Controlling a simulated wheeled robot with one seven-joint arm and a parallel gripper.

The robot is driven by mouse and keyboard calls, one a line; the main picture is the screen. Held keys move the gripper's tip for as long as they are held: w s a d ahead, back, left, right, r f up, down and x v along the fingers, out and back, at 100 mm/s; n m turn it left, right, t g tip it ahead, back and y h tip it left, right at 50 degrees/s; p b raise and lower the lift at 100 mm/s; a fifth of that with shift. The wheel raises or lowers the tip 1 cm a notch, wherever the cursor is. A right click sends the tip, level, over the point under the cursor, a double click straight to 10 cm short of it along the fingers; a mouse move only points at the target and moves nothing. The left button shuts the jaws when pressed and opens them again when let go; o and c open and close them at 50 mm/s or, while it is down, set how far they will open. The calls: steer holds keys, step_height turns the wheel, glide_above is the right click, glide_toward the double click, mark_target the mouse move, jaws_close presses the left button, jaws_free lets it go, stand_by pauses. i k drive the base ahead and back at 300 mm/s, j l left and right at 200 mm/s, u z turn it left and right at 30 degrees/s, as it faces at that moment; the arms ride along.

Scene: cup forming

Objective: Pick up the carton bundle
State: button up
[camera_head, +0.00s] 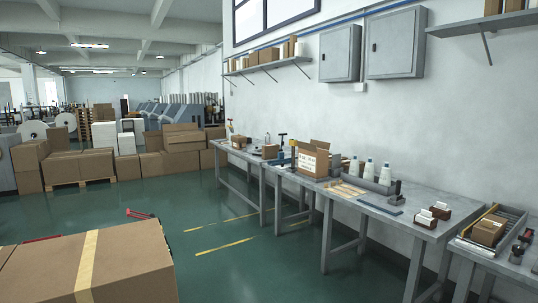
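My gripper is not in view. No thing in view is plainly the carton bundle. A large brown carton (130,262) with a yellow band across its top fills the lower left, cut off by the frame edge. A small brown carton (488,231) sits in a tray (510,218) on the table at the far right. An open brown carton (313,160) with a white label stands upright on the long grey workbench (345,190).
The workbench along the right wall also holds white bottles (385,174), small dispensers (425,218) and tools. Stacked cartons (80,165) stand at the back left. Red bars (139,214) show behind the large carton. Green floor (215,225) is clear between.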

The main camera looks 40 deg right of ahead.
mark_target(268, 151)
steer(key=z, duration=0.4)
steer(key=i, duration=7.05)
steer(key=i+z, duration=0.3)
steer(key=i, duration=0.4)
steer(key=i+j+z, duration=0.1)
steer(key=i+z, duration=0.2)
steer(key=i, duration=0.4)
steer(key=z, duration=0.5)
